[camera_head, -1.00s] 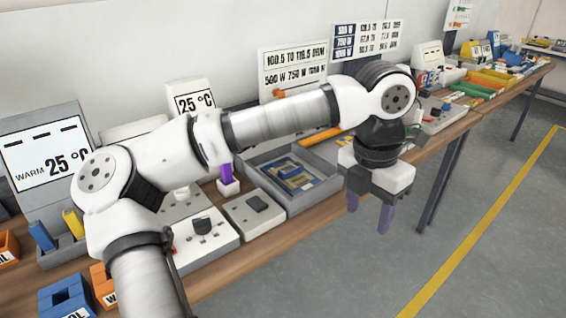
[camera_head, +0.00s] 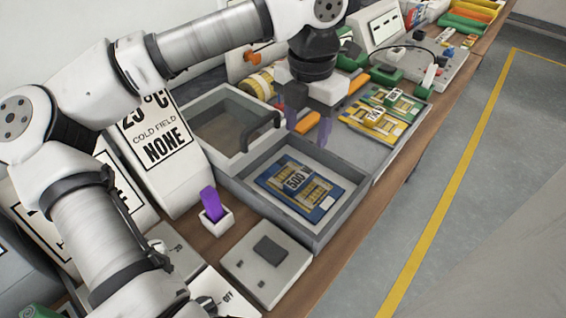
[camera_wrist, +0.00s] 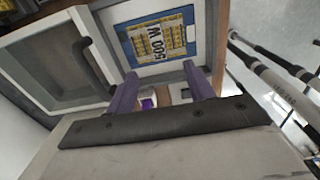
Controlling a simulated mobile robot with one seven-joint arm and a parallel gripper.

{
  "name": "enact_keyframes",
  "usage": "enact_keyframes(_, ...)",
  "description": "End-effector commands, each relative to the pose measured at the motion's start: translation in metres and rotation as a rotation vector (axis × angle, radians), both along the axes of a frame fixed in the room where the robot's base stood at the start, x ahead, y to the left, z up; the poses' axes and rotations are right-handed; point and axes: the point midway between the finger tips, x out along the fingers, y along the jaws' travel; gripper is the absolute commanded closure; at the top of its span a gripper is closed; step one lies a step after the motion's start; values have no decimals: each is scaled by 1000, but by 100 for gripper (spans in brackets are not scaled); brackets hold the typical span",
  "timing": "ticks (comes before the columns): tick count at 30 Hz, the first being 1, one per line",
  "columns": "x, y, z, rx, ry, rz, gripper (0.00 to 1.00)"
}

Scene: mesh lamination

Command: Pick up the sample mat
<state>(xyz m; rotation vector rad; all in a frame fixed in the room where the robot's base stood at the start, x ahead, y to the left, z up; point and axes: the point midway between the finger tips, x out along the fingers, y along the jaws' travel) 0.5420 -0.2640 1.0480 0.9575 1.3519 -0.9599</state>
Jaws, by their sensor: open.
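A blue mat with yellow strips and a "500" label (camera_head: 270,179) lies flat inside a grey open tray (camera_head: 345,218). It also shows in the wrist view (camera_wrist: 128,41), where its label reads "500 W". My gripper (camera_head: 308,132) points down above the back right part of the tray, its purple fingers apart and empty. In the wrist view the fingertips (camera_wrist: 159,73) are near the tray's edge, with the mat beyond them. A yellow mat (camera_head: 358,124) and a green mat (camera_head: 378,96) lie on a grey surface to the right. Which mat is the sample mat is not labelled.
A clear-windowed lid (camera_head: 215,125) with a black handle (camera_head: 262,132) stands behind the tray. A purple piece (camera_head: 210,202) sits in a small white holder at the left. A grey button box (camera_head: 265,268) is in front. Open floor lies right of the bench.

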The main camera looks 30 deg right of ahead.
Motion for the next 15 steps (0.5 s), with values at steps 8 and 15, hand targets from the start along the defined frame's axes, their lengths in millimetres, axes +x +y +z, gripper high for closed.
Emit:
enact_keyframes(8,-1,1,-31,1,4,-3,47)
enact_keyframes(15,0,1,-74,1,3,0,47)
